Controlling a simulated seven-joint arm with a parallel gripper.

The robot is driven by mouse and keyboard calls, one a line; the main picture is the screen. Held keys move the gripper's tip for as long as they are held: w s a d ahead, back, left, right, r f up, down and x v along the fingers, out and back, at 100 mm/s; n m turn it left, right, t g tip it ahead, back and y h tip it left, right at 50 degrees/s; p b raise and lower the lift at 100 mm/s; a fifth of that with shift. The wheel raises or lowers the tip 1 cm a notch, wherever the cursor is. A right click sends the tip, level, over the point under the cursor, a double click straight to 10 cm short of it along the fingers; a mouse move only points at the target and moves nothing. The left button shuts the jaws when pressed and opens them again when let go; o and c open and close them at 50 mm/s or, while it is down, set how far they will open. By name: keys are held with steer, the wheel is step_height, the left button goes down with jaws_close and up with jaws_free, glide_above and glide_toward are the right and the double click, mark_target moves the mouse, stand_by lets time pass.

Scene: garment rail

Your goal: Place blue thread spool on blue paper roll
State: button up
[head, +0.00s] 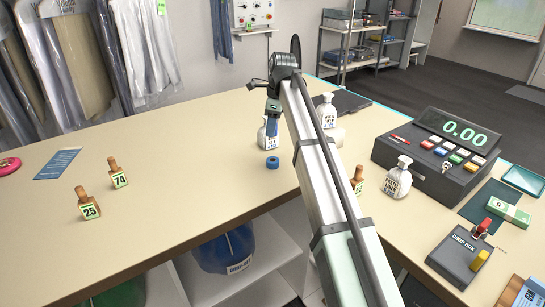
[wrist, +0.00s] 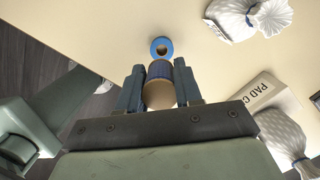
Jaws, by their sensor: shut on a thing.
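My gripper (head: 272,112) points down over the counter and is shut on the blue thread spool (wrist: 159,70). In the head view the spool is small and partly hidden by the fingers. The blue paper roll (head: 272,162), a short blue ring, lies flat on the counter below and nearer the camera than my gripper. It shows just beyond the spool in the wrist view (wrist: 162,47), with its hole visible. Spool and roll appear apart.
A white bag-like bottle (head: 267,134) stands close behind the roll; another (head: 327,110) is behind my arm. Numbered wooden stamps (head: 90,206) stand left. A cash register (head: 438,155) and drop box (head: 460,256) are right. The counter (head: 200,160) left of the roll is clear.

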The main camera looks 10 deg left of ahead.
mark_target(270, 159)
steer(key=shift+f, duration=4.75)
steer(key=o, duration=1)
steer(key=shift+f, duration=0.1)
steer(key=r, duration=0.4)
steer(key=d+r, duration=0.1)
steer(key=r, duration=0.7)
steer(key=shift+d+r, duration=0.1)
steer(key=shift+d, duration=0.25)
